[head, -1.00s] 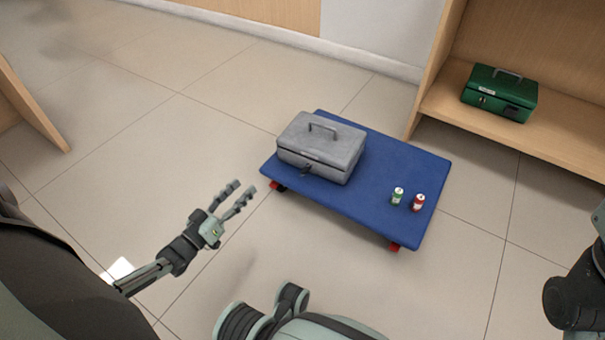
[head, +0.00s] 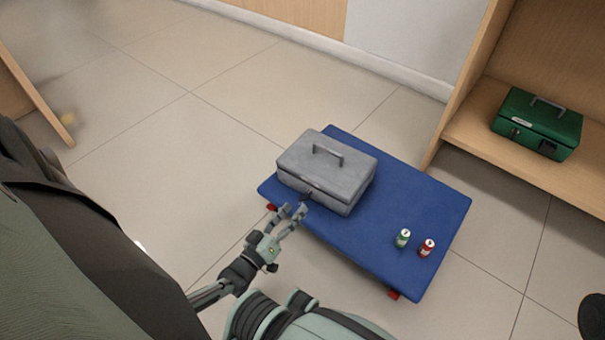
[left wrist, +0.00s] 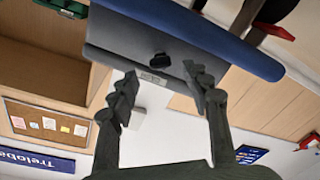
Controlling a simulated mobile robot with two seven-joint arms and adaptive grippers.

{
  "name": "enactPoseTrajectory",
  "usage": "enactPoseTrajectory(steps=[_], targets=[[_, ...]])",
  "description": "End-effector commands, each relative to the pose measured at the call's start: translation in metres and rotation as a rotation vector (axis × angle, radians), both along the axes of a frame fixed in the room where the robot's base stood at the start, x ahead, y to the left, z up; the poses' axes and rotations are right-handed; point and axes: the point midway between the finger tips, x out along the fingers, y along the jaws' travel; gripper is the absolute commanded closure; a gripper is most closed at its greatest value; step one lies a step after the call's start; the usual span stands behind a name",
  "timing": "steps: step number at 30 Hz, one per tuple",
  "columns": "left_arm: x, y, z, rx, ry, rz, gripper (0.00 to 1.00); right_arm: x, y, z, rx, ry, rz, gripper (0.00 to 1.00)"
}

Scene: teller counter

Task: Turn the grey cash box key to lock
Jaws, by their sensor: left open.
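The grey cash box (head: 328,170) sits shut on a blue platform trolley (head: 420,200), its handle on top. Its dark key (head: 305,197) shows at the front face, just beyond my left fingertips. The left wrist view is turned over; there the box (left wrist: 130,42) hangs below the trolley edge and the black key (left wrist: 160,59) sticks out above a small label. My left gripper (head: 293,212) is open and empty, close in front of the key. In the left wrist view its fingertips (left wrist: 160,84) lie either side of the key, apart from it. My right gripper is out of view.
A green can (head: 403,238) and a red can (head: 427,248) stand on the trolley's right part. A green cash box (head: 537,124) sits on a wooden shelf (head: 475,115) at the right.

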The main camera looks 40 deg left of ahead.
Motion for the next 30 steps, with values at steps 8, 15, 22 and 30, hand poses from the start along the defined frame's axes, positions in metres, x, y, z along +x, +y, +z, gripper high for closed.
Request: enactPoseTrajectory(steps=[8, 15, 22, 30], targets=[[0.038, 0.0, -0.001, 0.001, -0.001, -0.001, 0.52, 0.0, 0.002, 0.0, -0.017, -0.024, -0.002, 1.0], [0.044, 0.0, 0.0, 0.001, 0.001, -0.001, 0.52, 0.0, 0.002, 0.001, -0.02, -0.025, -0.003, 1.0], [0.044, 0.0, 0.0, 0.001, 0.001, -0.001, 0.65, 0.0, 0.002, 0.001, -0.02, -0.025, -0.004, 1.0], [0.044, 0.001, 0.0, 0.001, 0.001, -0.001, 0.99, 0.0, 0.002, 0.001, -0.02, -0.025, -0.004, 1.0]])
